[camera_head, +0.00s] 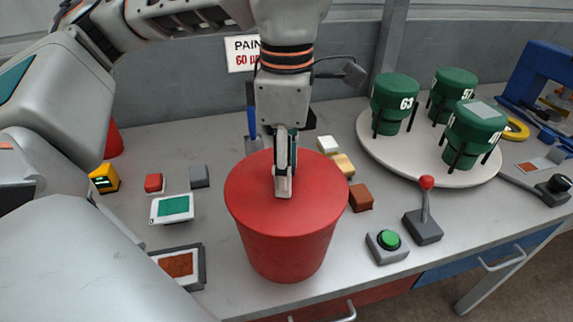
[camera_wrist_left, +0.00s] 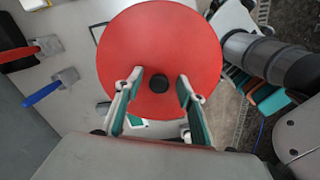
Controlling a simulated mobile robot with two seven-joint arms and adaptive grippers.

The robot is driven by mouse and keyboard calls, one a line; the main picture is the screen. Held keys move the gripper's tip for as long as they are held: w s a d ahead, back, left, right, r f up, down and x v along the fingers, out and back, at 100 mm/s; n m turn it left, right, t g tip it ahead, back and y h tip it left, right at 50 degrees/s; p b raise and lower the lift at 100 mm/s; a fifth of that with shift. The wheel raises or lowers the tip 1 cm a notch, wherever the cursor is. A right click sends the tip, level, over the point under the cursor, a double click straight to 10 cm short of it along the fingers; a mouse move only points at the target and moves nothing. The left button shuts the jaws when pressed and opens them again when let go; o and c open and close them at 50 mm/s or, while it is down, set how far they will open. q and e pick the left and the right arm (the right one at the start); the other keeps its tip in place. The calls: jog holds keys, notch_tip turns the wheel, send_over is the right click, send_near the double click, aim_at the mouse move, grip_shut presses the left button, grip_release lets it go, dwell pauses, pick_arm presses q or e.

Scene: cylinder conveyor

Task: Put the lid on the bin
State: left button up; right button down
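The red bin (camera_head: 284,257) stands upright near the front of the table. The round red lid (camera_head: 245,200) lies flat over the bin's top and appears to rest on its rim. The lid also shows as a disc with a small dark central knob in the left wrist view (camera_wrist_left: 158,40). My left gripper (camera_head: 284,190) points down at the lid's middle. Its fingers (camera_wrist_left: 159,82) are apart on either side of the knob, with visible gaps. The bin's inside is hidden. My right gripper is not in view.
A round white platform (camera_head: 390,152) with green drums stands at the right. A red-knobbed lever (camera_head: 424,222) and a green button box (camera_head: 387,245) are right of the bin. Small blocks (camera_head: 361,197) lie close beside it. A green-topped tray (camera_head: 172,208) is at the left.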

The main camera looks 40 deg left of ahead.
pick_arm(q)
jog(key=shift+r, duration=0.1)
notch_tip(320, 180, up, 12)
dwell(0.6)
